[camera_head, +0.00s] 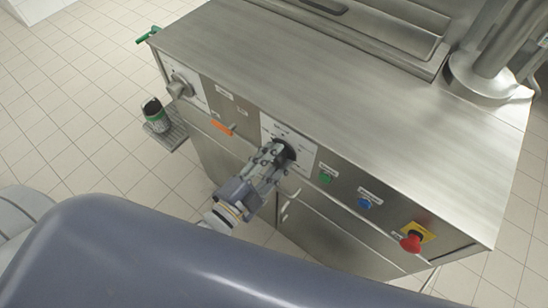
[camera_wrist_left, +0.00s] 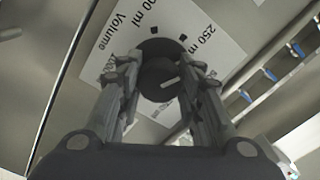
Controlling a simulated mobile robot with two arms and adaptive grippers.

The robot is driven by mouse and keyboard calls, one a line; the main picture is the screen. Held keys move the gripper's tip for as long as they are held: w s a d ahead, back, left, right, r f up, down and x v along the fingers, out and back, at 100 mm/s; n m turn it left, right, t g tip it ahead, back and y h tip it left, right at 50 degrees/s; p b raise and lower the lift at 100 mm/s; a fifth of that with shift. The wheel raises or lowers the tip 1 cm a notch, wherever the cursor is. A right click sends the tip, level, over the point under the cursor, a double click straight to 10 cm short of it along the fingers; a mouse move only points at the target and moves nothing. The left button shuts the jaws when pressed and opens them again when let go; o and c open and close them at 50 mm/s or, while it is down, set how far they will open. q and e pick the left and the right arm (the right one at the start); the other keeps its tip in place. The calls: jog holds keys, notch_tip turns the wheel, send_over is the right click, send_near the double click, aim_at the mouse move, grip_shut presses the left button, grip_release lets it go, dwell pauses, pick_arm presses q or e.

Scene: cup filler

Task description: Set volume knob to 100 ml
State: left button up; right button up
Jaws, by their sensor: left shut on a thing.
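The volume knob (camera_wrist_left: 160,73) is black and round, on a white dial plate with "Volume", "250 ml" and another partly cut-off "ml" label. A light pointer mark shows on the knob's face, at lower right in the left wrist view. My left gripper (camera_head: 275,152) is at the dial on the machine's front panel, its fingers closed on both sides of the knob; it also shows in the left wrist view (camera_wrist_left: 162,88). The fingers hide part of the dial plate (camera_head: 306,152). My right gripper is not in view.
Left on the panel are another knob (camera_head: 180,88) and an orange lever (camera_head: 222,128). To the right are a green button (camera_head: 326,178), a blue button (camera_head: 365,203) and a red emergency stop (camera_head: 411,242). A green-and-black can (camera_head: 156,118) stands on a side tray (camera_head: 172,138).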

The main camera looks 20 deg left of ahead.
pick_arm(q)
jog(key=n+p, duration=0.2)
jog(key=n, duration=0.1)
jog(key=shift+r+p, duration=0.15)
jog(key=shift+p, duration=0.15)
jog(key=n+p, duration=0.2)
jog(key=n, duration=0.1)
jog(key=shift+n, duration=0.4)
jog(key=n+p, duration=0.2)
jog(key=n, duration=0.1)
jog(key=shift+n, duration=0.3)
jog(key=shift+f+n+p, duration=0.2)
jog(key=shift+n+p, duration=0.35)
jog(key=shift+n, duration=1.15)
jog(key=o, duration=1.1)
jog(key=shift+c, duration=0.2)
jog(key=shift+s, duration=0.1)
